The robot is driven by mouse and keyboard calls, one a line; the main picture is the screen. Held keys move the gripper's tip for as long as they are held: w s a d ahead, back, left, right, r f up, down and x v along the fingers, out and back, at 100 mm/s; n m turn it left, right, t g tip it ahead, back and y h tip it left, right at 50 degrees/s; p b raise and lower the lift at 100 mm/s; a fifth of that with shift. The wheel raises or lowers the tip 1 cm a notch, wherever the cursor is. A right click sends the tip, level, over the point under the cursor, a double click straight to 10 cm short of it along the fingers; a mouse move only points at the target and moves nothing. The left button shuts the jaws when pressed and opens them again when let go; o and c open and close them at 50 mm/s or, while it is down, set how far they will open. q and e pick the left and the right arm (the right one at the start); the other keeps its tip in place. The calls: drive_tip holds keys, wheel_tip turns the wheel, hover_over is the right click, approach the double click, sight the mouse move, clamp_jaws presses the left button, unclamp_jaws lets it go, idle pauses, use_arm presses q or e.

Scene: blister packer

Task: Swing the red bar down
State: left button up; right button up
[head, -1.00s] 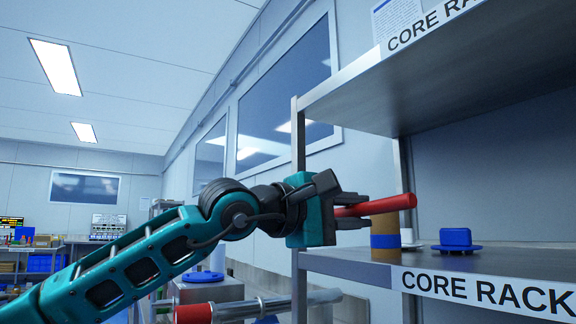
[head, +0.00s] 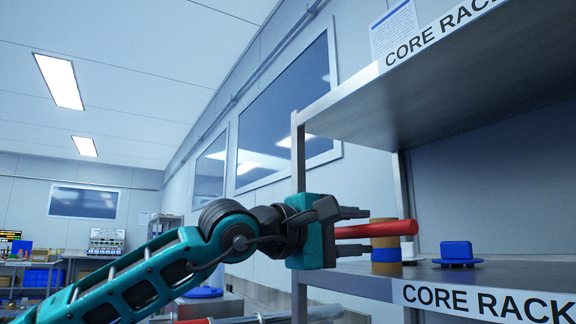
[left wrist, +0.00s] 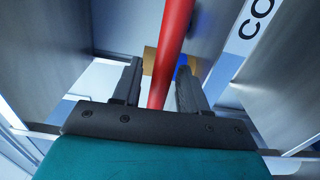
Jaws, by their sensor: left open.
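A red bar (head: 378,229) extends out between the fingers of my left gripper (head: 366,231), in front of the rack in the head view. It lies nearly level there. The left gripper is open, with one finger above and one below the bar and gaps beside it. In the left wrist view, the red bar (left wrist: 171,45) runs between the two spread fingers (left wrist: 158,68). Where the bar is mounted is hidden behind my gripper. My right gripper is not in view.
A metal core rack (head: 375,287) holds a brown roll with a blue band (head: 384,254) and a blue part (head: 456,252). An upper shelf (head: 420,95) overhangs it. A second bar with a red end (head: 196,321) shows at the bottom edge. The space left of the rack's post is open.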

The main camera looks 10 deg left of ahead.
use_arm(q)
drive_tip(key=shift+a, duration=0.1)
drive_tip(key=shift+s+a+f+b, duration=0.1)
drive_tip(key=shift+s+a+b, duration=0.25)
drive_tip(key=shift+a+b, duration=0.1)
drive_tip(key=shift+b+v, duration=1.05)
drive_tip(key=shift+v, duration=1.35)
drive_tip(key=v, duration=0.3)
drive_tip(key=shift+d, duration=0.1)
